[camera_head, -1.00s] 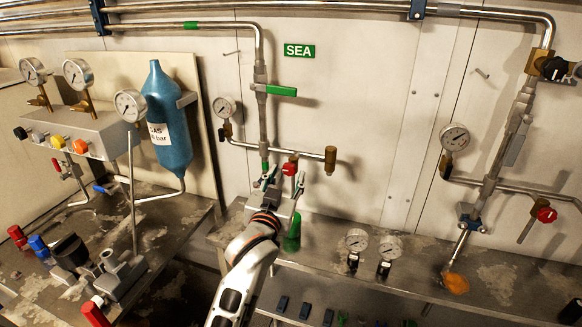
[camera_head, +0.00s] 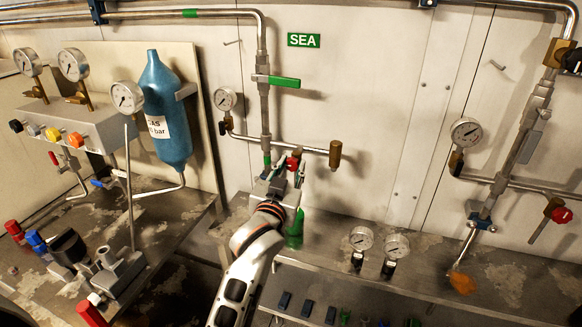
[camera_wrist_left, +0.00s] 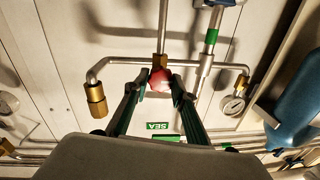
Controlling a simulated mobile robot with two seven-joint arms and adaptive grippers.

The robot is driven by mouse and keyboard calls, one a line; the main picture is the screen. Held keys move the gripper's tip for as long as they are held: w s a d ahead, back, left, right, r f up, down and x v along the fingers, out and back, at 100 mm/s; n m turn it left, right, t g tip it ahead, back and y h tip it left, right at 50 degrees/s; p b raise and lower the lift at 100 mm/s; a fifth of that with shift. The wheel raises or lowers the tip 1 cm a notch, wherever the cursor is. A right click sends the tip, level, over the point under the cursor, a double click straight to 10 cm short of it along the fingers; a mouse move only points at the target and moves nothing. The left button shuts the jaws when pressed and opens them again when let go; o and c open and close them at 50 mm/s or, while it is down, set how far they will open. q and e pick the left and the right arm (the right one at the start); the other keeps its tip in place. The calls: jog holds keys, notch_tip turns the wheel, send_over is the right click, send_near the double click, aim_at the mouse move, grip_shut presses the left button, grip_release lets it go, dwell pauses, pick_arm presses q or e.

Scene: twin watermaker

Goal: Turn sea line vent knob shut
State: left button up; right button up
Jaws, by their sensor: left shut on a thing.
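The red vent knob (camera_head: 292,163) sits on the short pipe branch below the green SEA sign (camera_head: 304,40). It also shows in the left wrist view (camera_wrist_left: 160,79), under a brass fitting. My left gripper (camera_head: 289,170) reaches up to the knob from below. In the left wrist view its two dark green fingers (camera_wrist_left: 160,88) are shut on the knob, one tip at each side. The fingers and wrist hide part of the knob in the head view. My right gripper is not in view.
A green-handled valve (camera_head: 278,81) is on the vertical pipe above. A gauge (camera_head: 225,99) is left of the knob and a brass end fitting (camera_head: 335,153) right. A green bottle-like object (camera_head: 294,230) stands close beside my wrist. Two small gauges (camera_head: 361,239) stand on the bench.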

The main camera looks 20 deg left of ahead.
pick_arm(q)
jog(key=shift+m, duration=0.4)
jog(key=shift+m+p, duration=0.6)
jog(key=m, duration=0.2)
jog(key=shift+m, duration=0.3)
jog(key=shift+m+t+p, duration=0.3)
jog(key=shift+m, duration=0.7)
jog(key=m+h, duration=0.1)
jog(key=m, duration=0.5)
jog(key=shift+m, duration=0.4)
jog(key=m, duration=0.4)
jog(key=shift+a+t, duration=0.1)
jog(key=shift+t, duration=0.2)
jog(key=shift+m+h, duration=0.3)
jog(key=shift+m, duration=0.6)
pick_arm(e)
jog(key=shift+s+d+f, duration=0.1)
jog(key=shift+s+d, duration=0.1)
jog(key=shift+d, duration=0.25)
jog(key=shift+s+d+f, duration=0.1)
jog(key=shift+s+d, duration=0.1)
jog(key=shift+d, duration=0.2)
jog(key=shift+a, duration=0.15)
